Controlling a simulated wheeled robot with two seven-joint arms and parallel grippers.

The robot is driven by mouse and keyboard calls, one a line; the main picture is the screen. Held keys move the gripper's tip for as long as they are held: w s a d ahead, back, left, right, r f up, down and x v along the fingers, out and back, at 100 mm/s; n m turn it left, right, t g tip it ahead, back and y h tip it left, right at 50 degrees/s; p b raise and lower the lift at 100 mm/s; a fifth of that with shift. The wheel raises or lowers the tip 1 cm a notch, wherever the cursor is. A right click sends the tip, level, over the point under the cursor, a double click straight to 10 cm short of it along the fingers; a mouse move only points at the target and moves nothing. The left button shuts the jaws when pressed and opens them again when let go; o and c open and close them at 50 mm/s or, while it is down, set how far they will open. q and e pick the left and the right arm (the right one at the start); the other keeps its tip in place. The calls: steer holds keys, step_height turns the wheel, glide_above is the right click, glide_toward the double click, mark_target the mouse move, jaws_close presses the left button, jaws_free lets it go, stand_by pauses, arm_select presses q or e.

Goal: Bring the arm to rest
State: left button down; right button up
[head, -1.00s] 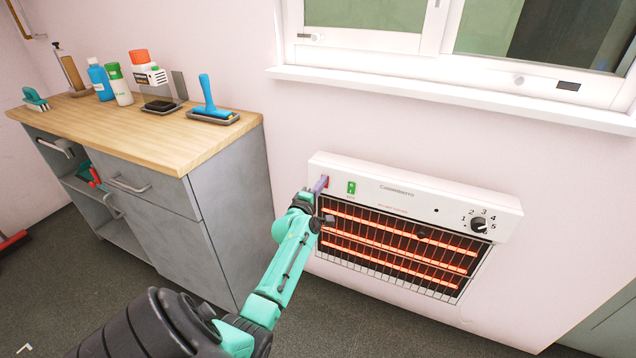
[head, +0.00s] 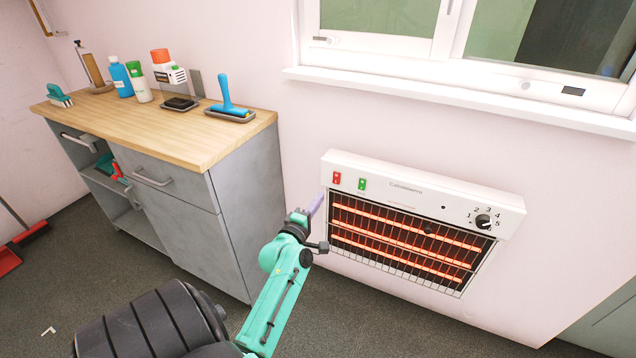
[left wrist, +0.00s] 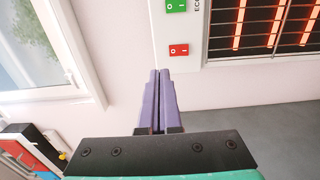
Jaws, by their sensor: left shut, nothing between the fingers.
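My left arm reaches in from the bottom of the head view. My left gripper (head: 316,206) has purple fingers, shut and empty, near the left edge of the wall heater (head: 450,190). In the left wrist view the two fingers (left wrist: 159,95) lie together and point toward the heater's red switch (left wrist: 179,50). A gap to the switch shows there. The red switch (head: 337,179) and green switch (head: 362,184) both show in the head view. My right gripper is not in view.
The heater's bars glow orange behind a wire grille (head: 400,240). A grey cabinet with a wooden top (head: 190,140) stands to the left, holding bottles and a blue-handled tool (head: 228,98). A window sill (head: 450,95) runs above the heater. Dark floor lies clear between cabinet and heater.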

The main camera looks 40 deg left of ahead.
arm_select(q)
steer(key=shift+f, duration=0.1)
stand_by(0.3)
steer(key=s+d+f+m+g+h+p, duration=0.1)
steer(key=s+d+f+m+g+h, duration=0.2)
steer(key=f, duration=0.5)
steer(key=s+d+f+m+g+p, duration=0.25)
steer(key=d+f+m, duration=0.2)
steer(key=f, duration=0.45)
steer(key=s+d+f+m+g+h+p, duration=0.1)
steer(key=s+d+f+m+g+h, duration=0.15)
steer(key=d+f+m, duration=0.4)
steer(key=s+d+f+m+g+p, duration=0.1)
steer(key=s+f, duration=0.4)
steer(key=s, duration=0.5)
steer(key=s+d+f+m+g+p, duration=0.1)
steer(key=s+f+m+g, duration=0.3)
steer(key=s, duration=0.6)
steer(key=s+d+f+m+g+p, duration=0.1)
steer(key=s+f+m, duration=0.4)
steer(key=s, duration=0.5)
steer(key=shift+s+d+f+g, duration=0.3)
steer(key=shift+d+f+g, duration=0.3)
steer(key=shift+g, duration=0.4)
